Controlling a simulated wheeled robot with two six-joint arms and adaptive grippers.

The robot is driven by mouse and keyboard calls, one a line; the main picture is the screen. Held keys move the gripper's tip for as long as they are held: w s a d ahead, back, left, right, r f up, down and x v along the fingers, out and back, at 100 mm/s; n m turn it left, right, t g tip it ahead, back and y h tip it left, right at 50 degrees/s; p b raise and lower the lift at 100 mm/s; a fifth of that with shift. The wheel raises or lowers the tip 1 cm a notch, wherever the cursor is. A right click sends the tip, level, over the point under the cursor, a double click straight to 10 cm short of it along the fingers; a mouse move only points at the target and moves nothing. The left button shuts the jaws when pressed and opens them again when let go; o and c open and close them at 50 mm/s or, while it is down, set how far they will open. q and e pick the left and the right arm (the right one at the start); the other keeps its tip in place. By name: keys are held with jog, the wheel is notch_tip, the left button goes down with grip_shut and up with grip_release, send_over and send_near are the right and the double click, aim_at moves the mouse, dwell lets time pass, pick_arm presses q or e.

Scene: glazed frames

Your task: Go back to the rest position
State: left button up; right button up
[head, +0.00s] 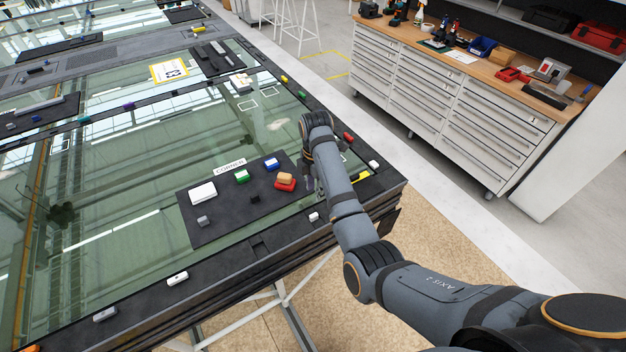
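My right arm comes in from the lower right and reaches over the near corner of the glazed frame (120,240). My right gripper (309,186) is small and dark, beside the right edge of the black mat (225,228). My wrist partly hides it, and I cannot tell whether its fingers are open or shut. No held thing is visible. My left gripper is not in view.
A drawer cabinet (430,85) stands beyond a clear floor strip (405,155).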

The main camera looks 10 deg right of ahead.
jog(key=s+d+f+m+t, duration=0.1)
jog(key=s+d+f+m, duration=0.6)
jog(key=s+m, duration=0.25)
jog(key=s+d+r+m+t+h, duration=0.1)
jog(key=s+d+r+m, duration=0.1)
jog(key=s+m, duration=0.45)
jog(key=s+d+r+m+t, duration=0.15)
jog(key=s+m, duration=0.25)
jog(key=s, duration=0.6)
jog(key=s+d+f+g+b, duration=0.15)
jog(key=f+b, duration=0.25)
jog(key=f, duration=1.4)
jog(key=s+d+f+b, duration=0.15)
jog(key=f+b, duration=0.25)
jog(key=f, duration=1.3)
pick_arm(q)
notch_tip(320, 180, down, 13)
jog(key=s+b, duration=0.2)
jog(key=b, duration=0.3)
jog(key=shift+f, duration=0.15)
pick_arm(e)
jog(key=s+f+m, duration=0.1)
jog(key=s+f, duration=1.7)
jog(key=f, duration=0.2)
jog(key=shift+s+d+f+g, duration=0.15)
jog(key=shift+d+f+g, duration=0.05)
jog(key=shift+g, duration=0.2)
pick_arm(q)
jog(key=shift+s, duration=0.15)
